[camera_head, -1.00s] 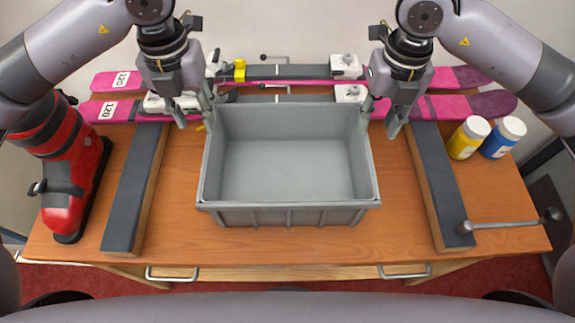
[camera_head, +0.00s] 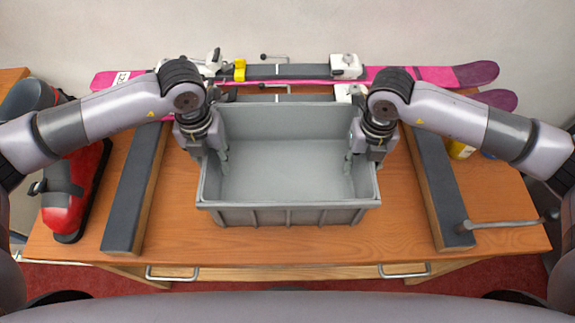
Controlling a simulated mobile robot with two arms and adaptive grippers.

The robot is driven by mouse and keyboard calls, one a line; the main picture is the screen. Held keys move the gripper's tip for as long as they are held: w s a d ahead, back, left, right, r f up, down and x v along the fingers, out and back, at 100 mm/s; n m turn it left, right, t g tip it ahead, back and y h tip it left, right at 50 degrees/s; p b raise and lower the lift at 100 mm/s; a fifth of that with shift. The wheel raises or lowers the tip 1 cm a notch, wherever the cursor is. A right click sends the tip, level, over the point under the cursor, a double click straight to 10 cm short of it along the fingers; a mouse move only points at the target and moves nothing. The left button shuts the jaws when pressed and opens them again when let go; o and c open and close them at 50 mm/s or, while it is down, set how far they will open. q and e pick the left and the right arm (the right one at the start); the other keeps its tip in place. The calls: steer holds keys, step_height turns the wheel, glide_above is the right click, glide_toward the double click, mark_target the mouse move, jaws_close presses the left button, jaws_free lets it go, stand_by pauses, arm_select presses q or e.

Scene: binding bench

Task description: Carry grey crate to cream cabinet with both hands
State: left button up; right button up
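The grey crate (camera_head: 288,215) stands empty and upright on the wooden bench, in the middle. My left gripper (camera_head: 212,158) points down at the crate's left wall, with one finger showing inside the crate. My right gripper (camera_head: 358,158) points down at the right wall, also with a finger showing inside. The arms hide the outer fingers and parts of the side walls, so I cannot tell whether either gripper is shut on its wall. No cream cabinet is in view.
Dark-topped wooden bars (camera_head: 134,190) and (camera_head: 438,185) flank the crate on the bench (camera_head: 290,245). Pink skis (camera_head: 440,76) lie behind it. A red ski boot (camera_head: 68,200) stands left. A metal lever (camera_head: 505,224) and a partly hidden yellow bottle (camera_head: 459,150) are right.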

arm_select(q)
steer(key=shift+c, duration=0.5)
arm_select(e)
steer(key=shift+c, duration=0.5)
arm_select(q)
jaws_close()
arm_select(e)
jaws_close()
